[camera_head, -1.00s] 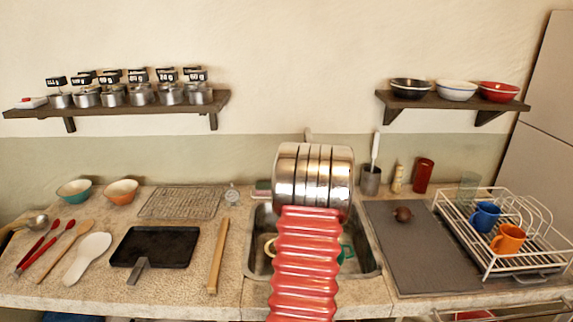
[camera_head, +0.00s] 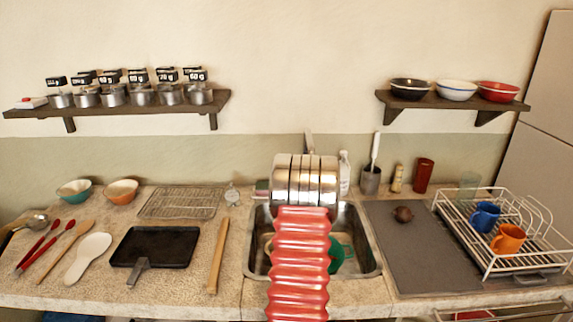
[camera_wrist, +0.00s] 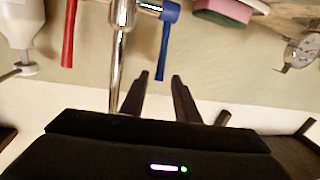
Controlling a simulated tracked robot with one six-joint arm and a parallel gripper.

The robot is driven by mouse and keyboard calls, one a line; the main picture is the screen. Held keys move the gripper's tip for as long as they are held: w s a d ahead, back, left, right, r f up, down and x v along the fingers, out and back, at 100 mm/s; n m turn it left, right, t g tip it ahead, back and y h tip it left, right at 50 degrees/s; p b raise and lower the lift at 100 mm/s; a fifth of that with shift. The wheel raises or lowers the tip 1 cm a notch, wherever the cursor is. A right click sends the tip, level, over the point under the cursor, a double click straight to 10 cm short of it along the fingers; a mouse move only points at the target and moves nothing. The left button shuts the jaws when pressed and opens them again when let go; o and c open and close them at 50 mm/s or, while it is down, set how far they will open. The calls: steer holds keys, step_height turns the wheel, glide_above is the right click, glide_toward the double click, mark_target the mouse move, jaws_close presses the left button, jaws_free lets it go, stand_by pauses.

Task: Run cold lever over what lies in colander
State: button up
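The cold lever (camera_wrist: 166,45) is blue and sticks out from the chrome tap (camera_wrist: 121,50) in the wrist view. A red lever (camera_wrist: 69,32) sits on the tap's other side. My gripper (camera_wrist: 160,77) is open and empty, with its two dark fingers apart. Its fingertips are close to the free end of the blue lever; I cannot tell whether they touch. In the head view, a green colander (camera_head: 337,256) stands in the sink (camera_head: 364,262), partly behind my red arm. What lies in the colander is hidden.
A white bottle (camera_head: 344,172) stands behind the sink. A pink and green sponge (camera_wrist: 224,11) and a dial timer (camera_wrist: 300,53) show near the tap in the wrist view. A grey mat (camera_head: 420,253) and a dish rack (camera_head: 480,255) are to the right.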

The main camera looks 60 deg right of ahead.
steer(key=shift+x, duration=2.8)
steer(key=shift+c, duration=0.2)
jaws_close()
